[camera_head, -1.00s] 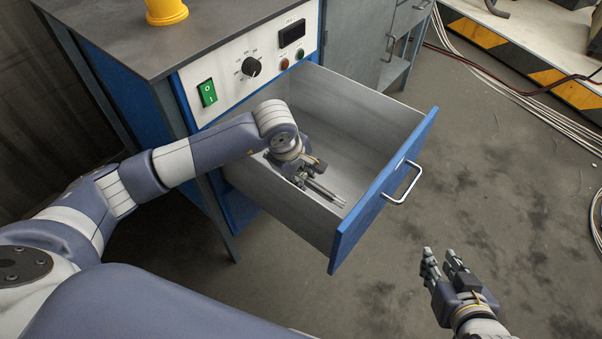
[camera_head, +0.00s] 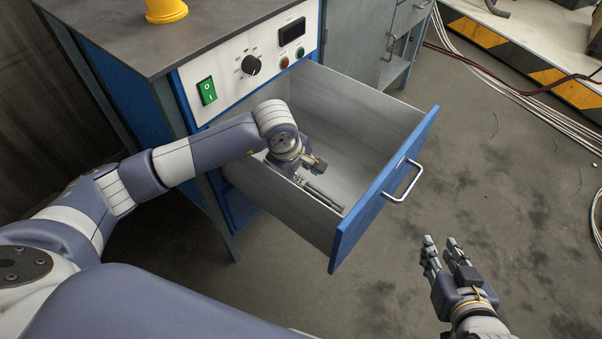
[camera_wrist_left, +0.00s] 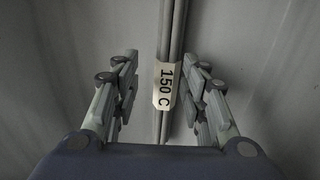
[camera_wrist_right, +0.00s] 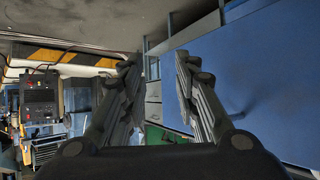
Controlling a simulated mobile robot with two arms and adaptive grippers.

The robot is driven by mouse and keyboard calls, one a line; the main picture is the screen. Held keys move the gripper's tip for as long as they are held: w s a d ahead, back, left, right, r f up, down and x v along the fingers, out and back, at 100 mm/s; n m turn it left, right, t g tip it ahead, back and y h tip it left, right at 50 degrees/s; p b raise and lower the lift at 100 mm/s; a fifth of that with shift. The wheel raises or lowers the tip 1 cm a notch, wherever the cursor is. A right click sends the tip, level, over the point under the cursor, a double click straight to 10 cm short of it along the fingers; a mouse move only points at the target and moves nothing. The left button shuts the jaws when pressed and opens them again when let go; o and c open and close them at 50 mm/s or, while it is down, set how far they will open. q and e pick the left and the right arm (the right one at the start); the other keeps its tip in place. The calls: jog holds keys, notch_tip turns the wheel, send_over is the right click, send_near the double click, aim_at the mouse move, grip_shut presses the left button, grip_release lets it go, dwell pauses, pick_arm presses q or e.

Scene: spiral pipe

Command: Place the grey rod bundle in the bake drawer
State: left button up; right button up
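The grey rod bundle (camera_head: 324,197) lies inside the open bake drawer (camera_head: 368,220), close to the near side wall. In the left wrist view the bundle (camera_wrist_left: 169,120) shows thin grey rods with a white "150 C" label (camera_wrist_left: 167,85). My left gripper (camera_head: 304,172) is down in the drawer over the bundle. Its fingers (camera_wrist_left: 162,90) are open on either side of the rods, with gaps to both. My left wrist and hand hide part of the bundle in the head view. My right gripper (camera_head: 441,248) is open and empty outside the drawer, over the floor; it also shows in its wrist view (camera_wrist_right: 156,70).
The oven cabinet's control panel (camera_head: 250,65) has a green switch and a knob, above the drawer. A yellow object (camera_head: 165,10) stands on the grey top. The drawer handle (camera_head: 405,184) projects outward. Cables (camera_head: 520,110) cross the floor at right.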

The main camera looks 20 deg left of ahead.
dwell(0.3)
pick_arm(q)
jog(key=shift+r+p, duration=0.75)
jog(key=p+v, duration=0.2)
jog(key=v, duration=0.9)
jog(key=shift+s+r, duration=0.2)
jog(key=shift+r, duration=0.15)
pick_arm(e)
jog(key=s+d+f+g+h, duration=0.1)
jog(key=s+d+f+g, duration=0.1)
jog(key=s, duration=0.4)
jog(key=s+d+f+g+h, duration=0.1)
jog(key=s+d+f+g, duration=0.1)
jog(key=s+f+g, duration=0.2)
jog(key=shift+s+d+g, duration=0.3)
jog(key=shift+s+g, duration=0.5)
jog(key=shift+s, duration=0.9)
